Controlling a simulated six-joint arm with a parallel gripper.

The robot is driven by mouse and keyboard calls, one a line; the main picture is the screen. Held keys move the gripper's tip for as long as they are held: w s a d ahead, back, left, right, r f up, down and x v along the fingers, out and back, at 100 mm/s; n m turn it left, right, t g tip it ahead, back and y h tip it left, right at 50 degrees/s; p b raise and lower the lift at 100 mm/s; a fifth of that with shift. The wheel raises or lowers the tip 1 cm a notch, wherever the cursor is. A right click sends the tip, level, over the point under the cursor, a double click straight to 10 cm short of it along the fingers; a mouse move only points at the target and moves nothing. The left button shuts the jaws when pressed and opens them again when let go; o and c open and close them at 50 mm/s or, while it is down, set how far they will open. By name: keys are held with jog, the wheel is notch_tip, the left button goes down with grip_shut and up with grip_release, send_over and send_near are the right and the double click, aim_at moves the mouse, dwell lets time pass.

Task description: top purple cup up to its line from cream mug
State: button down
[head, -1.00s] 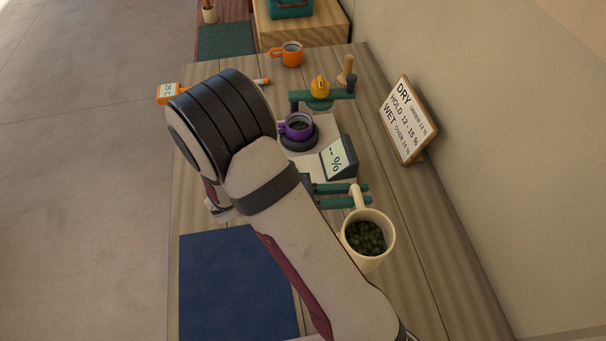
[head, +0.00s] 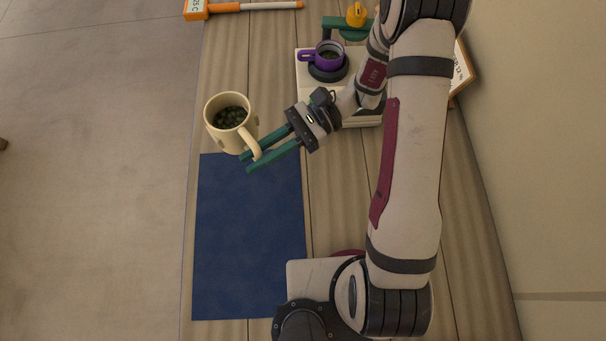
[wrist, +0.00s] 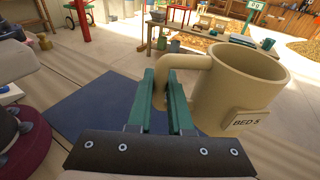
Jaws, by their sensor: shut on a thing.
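The cream mug (head: 221,136) has dark green beans inside and stands nearly upright. My gripper (head: 254,163) is shut on its handle, with the two green fingers on either side of it. In the wrist view the cream mug (wrist: 236,88) shows a "BED 5" tag and the fingers (wrist: 164,100) hold the handle. The purple cup (head: 322,55) sits on a dark round pad on the pale meter and has some dark beans in it. Its line cannot be made out. The mug is to the left of and nearer than the purple cup, well apart from it.
A blue mat (head: 245,240) lies below the mug. A yellow piece (head: 356,15) on a green arm is behind the purple cup. An orange thermometer-like tool (head: 240,8) lies at the far edge. A sign (head: 461,72) is partly hidden by my arm.

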jog(key=w+d+m+t, duration=0.3)
jog(key=w+m+t, duration=0.4)
jog(key=w, duration=0.3)
jog(key=w+d+r+m+t+h, duration=0.1)
jog(key=w+d+m+t, duration=0.2)
jog(key=w+m+t, duration=0.5)
jog(key=shift+w+d+r+t, duration=0.15)
jog(key=shift+w+d+t, duration=0.25)
jog(key=shift+w+t, duration=0.8)
jog(key=m+h, duration=0.1)
jog(key=r+m+t+h, duration=0.1)
jog(key=m, duration=0.1)
jog(key=shift+s+d+r, duration=0.1)
jog(key=shift+s+d, duration=0.05)
jog(key=shift+d, duration=0.05)
jog(key=shift+r, duration=0.1)
